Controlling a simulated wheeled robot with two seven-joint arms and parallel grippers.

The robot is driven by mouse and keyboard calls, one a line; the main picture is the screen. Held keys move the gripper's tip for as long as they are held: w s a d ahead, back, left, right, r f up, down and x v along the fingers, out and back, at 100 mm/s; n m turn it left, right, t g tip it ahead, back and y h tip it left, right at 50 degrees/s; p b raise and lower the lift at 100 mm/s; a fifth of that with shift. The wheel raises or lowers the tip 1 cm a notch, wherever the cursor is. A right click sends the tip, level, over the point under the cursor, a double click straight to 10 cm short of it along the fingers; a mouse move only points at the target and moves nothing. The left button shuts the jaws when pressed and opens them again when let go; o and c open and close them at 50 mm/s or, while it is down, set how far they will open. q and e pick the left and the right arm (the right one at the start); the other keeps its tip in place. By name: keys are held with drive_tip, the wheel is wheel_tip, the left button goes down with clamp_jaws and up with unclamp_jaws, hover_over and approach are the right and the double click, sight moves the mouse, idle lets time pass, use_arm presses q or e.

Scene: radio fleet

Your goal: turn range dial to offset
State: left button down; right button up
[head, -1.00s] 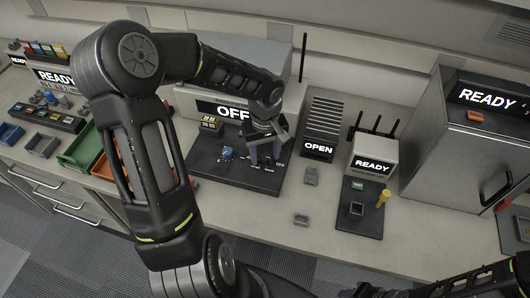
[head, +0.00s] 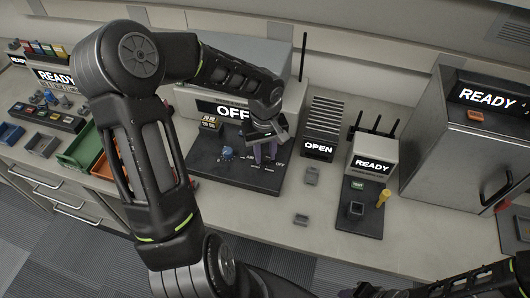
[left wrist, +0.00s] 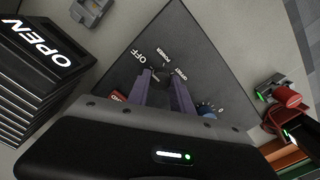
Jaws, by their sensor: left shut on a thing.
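The black control panel (head: 210,178) lies in front of the grey box that shows "OFF". My left gripper (head: 266,152) points down over the panel's right part. In the left wrist view, its two purple-grey fingers (left wrist: 163,92) are close together, shut on a small knob that they almost wholly hide; it appears to be the range dial. Small white labels stand around it, with "OFF" the clearest; where the pointer stands cannot be seen. A blue dial (head: 227,153) stands left of the gripper, and it also shows in the left wrist view (left wrist: 208,108).
A black finned unit (head: 319,146) reading "OPEN" stands right of the panel. A "READY" unit (head: 372,165) with antennas is farther right. A green bin (head: 80,150) is at left, partly behind my arm.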

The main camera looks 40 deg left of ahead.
use_arm(q)
drive_tip(key=m+b, duration=0.1)
drive_tip(key=m, duration=0.4)
drive_tip(key=shift+w, duration=0.1)
drive_tip(key=m, duration=0.6)
drive_tip(key=shift+r+m, duration=0.1)
drive_tip(key=shift+m, duration=0.3)
drive_tip(key=m+p, duration=0.1)
drive_tip(key=m, duration=0.5)
drive_tip(key=m+p, duration=0.1)
drive_tip(key=m, duration=0.4)
drive_tip(key=shift+d+m+p, duration=0.1)
drive_tip(key=shift+m+p, duration=0.2)
drive_tip(key=shift+m, duration=0.1)
drive_tip(key=c, duration=1.1)
unclamp_jaws()
